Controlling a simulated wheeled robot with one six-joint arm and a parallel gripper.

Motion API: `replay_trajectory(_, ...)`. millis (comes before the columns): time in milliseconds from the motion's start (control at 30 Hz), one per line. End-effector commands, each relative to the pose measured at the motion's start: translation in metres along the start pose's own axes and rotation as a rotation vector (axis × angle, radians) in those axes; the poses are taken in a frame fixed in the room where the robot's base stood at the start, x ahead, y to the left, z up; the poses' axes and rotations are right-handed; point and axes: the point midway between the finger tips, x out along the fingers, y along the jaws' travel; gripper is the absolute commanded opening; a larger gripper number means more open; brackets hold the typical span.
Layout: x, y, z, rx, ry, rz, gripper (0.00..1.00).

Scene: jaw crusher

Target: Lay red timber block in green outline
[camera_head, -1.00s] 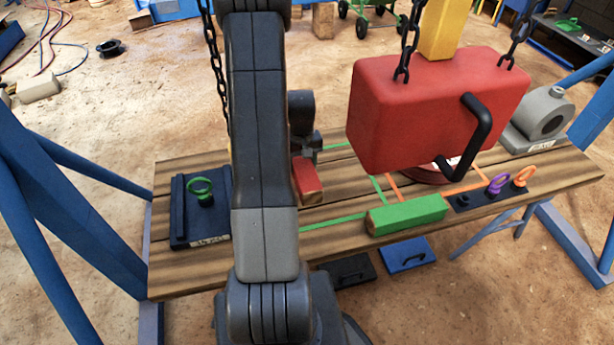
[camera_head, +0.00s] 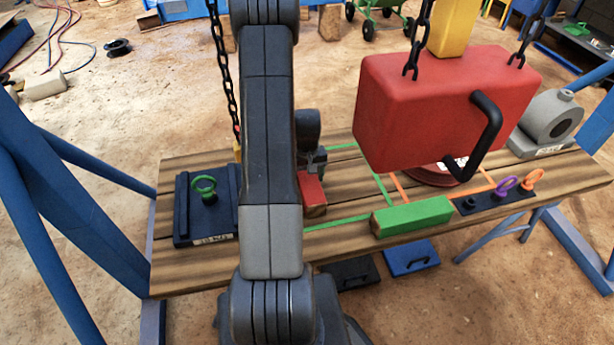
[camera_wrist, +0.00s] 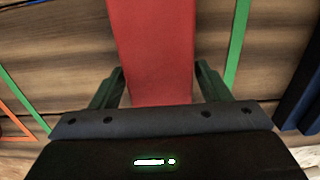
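The red timber block (camera_head: 311,193) is over the left part of the table's middle, partly hidden behind my arm in the head view. My gripper (camera_head: 314,160) is at its far end. In the wrist view the block (camera_wrist: 155,50) runs between the two fingers of my gripper (camera_wrist: 160,75), whose tips appear against its sides. The green outline (camera_head: 336,221) is painted on the table; its left side is hidden by my arm. In the wrist view green lines (camera_wrist: 238,45) show on both sides of the block. I cannot tell whether the block touches the table.
A big red weight (camera_head: 430,110) hangs on chains above the table's right half. A dark plate with a green ring (camera_head: 204,187) lies left. Orange lines (camera_head: 399,187) adjoin the outline.

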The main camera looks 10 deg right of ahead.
Motion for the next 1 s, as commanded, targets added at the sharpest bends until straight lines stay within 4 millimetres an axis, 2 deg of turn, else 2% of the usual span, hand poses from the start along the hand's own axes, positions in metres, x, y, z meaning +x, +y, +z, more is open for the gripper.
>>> replay_trajectory(300,-0.001,0.0,0.0,0.0,0.0,0.0,0.76)
replay_trajectory(433,-0.008,0.0,0.0,0.0,0.001,0.0,0.76)
replay_trajectory(567,-0.029,0.0,-0.001,0.0,0.004,0.001,0.76)
replay_trajectory(800,-0.079,0.0,-0.001,0.0,0.004,0.001,0.76)
replay_trajectory(1000,-0.111,0.0,-0.001,0.0,0.003,0.001,0.76)
